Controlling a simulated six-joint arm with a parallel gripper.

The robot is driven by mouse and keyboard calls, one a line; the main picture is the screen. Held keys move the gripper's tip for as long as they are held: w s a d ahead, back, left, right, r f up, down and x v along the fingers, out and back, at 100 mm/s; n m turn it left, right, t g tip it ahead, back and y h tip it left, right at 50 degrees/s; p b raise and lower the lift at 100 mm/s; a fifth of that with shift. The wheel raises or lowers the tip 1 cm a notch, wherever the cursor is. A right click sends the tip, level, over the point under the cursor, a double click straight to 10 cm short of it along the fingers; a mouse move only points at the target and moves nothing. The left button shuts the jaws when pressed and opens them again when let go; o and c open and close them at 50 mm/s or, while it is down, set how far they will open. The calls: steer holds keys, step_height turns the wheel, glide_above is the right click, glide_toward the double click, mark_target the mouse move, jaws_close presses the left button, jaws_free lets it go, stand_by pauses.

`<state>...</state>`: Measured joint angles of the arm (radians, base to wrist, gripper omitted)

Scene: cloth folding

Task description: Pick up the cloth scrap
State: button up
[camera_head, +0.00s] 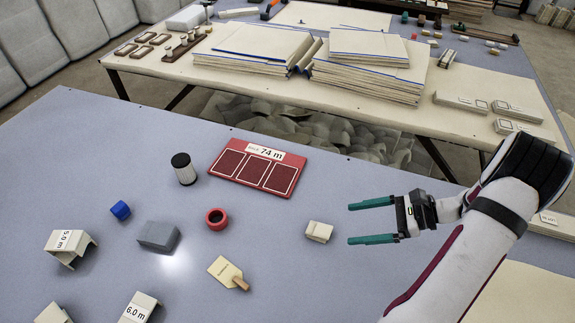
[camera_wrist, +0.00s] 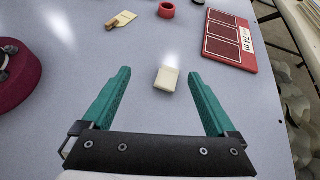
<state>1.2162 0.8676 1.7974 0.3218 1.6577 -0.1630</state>
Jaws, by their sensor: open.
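The cloth scrap looks to be the small cream folded piece (camera_head: 319,231) lying on the grey-blue table, right of the red ring. It also shows in the wrist view (camera_wrist: 167,79), between and just beyond the two green fingertips. My gripper (camera_head: 350,222) is at the right, open and empty, with its green fingers pointing left toward the piece. In the wrist view my gripper (camera_wrist: 158,74) has its fingers wide apart, one on each side of the piece. I see no contact. I cannot tell its height above the table.
A red ring (camera_head: 217,219), a wooden scraper (camera_head: 228,273), a grey block (camera_head: 158,236), a blue cube (camera_head: 121,210) and a black-capped jar (camera_head: 184,168) stand to the left. A red panel (camera_head: 260,167) lies behind. White brackets (camera_head: 70,246) sit at the left. Table around the piece is clear.

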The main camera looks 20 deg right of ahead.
mark_target(312, 228)
steer(key=d+f+m, duration=0.1)
steer(key=s+d+f+m+t, duration=0.1)
steer(key=s+d+f+t, duration=0.1)
steer(key=f, duration=0.1)
steer(key=shift+d+m+h, duration=0.35)
steer(key=shift+m+h, duration=0.05)
steer(key=x, duration=1.5)
steer(key=shift+w+a+r, duration=0.15)
steer(key=shift+a+r, duration=0.1)
steer(key=shift+a, duration=0.15)
steer(key=c, duration=1.4)
steer(key=shift+r, duration=0.15)
